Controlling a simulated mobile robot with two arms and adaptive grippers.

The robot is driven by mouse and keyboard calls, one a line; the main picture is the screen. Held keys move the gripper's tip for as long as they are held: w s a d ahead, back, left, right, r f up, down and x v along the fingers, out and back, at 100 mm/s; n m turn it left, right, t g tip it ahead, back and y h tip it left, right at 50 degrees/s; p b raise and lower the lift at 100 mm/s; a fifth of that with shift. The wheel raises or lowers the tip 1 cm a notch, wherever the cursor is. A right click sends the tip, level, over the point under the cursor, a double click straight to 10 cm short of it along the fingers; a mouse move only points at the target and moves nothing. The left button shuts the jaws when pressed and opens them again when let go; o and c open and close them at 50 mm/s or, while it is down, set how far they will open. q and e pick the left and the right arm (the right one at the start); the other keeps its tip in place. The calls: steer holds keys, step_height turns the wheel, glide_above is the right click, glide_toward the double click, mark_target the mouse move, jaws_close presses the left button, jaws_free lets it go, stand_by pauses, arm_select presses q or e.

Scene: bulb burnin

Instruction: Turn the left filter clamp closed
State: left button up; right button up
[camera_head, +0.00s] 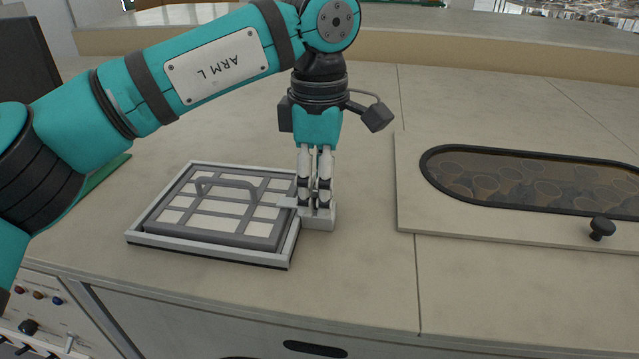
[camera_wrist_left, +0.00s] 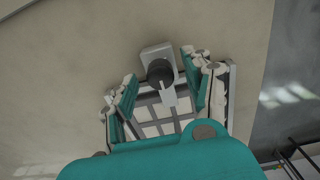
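The filter (camera_head: 210,228) is a flat panel with pale squares, a dark grid and an arched handle, lying in a light grey frame (camera_head: 200,247). The filter clamp (camera_head: 320,222) is a light grey block at the frame's right side. Its light lever (camera_head: 286,202) points left over the filter's edge. In the left wrist view, the clamp (camera_wrist_left: 156,52) has a dark round knob (camera_wrist_left: 160,72). My left gripper (camera_head: 316,204) points down over the clamp. In the left wrist view, its fingers (camera_wrist_left: 161,78) stand apart on both sides of the knob, with visible gaps. My right gripper is out of view.
To the right, a raised panel (camera_head: 412,180) has a dark-rimmed oval window (camera_head: 530,180) with several cup-like items behind it, and a black knob (camera_head: 601,228). The counter between clamp and panel is clear. Controls (camera_head: 30,325) show on the front at lower left.

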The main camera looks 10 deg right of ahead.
arm_select(q)
step_height(320, 180, up, 12)
stand_by(0.6)
